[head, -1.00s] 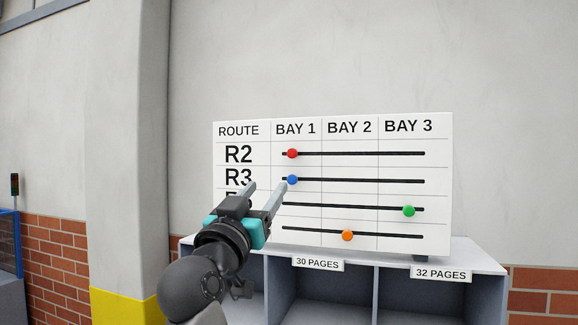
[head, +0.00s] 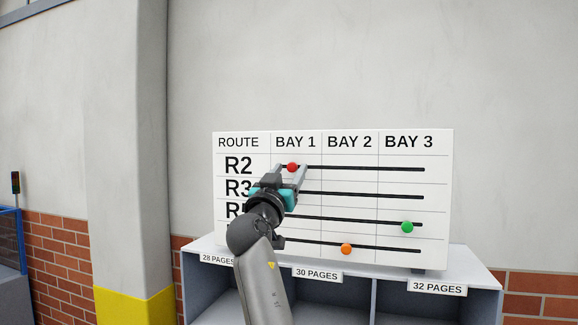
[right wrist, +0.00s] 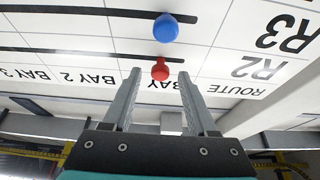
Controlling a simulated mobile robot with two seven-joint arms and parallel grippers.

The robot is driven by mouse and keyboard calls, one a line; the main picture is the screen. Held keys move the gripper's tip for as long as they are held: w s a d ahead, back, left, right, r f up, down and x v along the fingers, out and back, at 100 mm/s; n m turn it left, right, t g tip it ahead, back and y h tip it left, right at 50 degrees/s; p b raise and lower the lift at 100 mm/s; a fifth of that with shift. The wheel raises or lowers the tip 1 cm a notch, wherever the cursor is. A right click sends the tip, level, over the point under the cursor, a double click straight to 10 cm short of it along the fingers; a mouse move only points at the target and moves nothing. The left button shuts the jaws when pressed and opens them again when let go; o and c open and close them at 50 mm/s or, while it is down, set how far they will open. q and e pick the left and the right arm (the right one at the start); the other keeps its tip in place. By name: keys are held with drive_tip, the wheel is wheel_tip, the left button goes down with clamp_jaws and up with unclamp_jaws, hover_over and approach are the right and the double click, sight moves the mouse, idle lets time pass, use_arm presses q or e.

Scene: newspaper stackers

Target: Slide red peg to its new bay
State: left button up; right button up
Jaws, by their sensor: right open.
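The red peg (head: 292,167) sits at the left end of the top slot, in the R2 row under BAY 1 on the white board (head: 440,180). My right gripper (head: 289,171) is open, with its fingers at the peg's left and right. In the right wrist view the red peg (right wrist: 160,70) shows upside down between the two fingertips (right wrist: 158,80), just ahead of them, with gaps on both sides. The blue peg (right wrist: 166,28) shows in the wrist view in the R3 slot; in the head view my gripper hides it. My left gripper is not in view.
A green peg (head: 407,227) sits under BAY 3 and an orange peg (head: 346,249) under BAY 2 in lower slots. The top slot (head: 370,169) is clear to the right of the red peg. The board stands on a grey shelf unit (head: 470,260).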

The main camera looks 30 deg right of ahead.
drive_tip(key=shift+w+d+r, duration=0.1)
clamp_jaws()
idle(0.5)
idle(1.0)
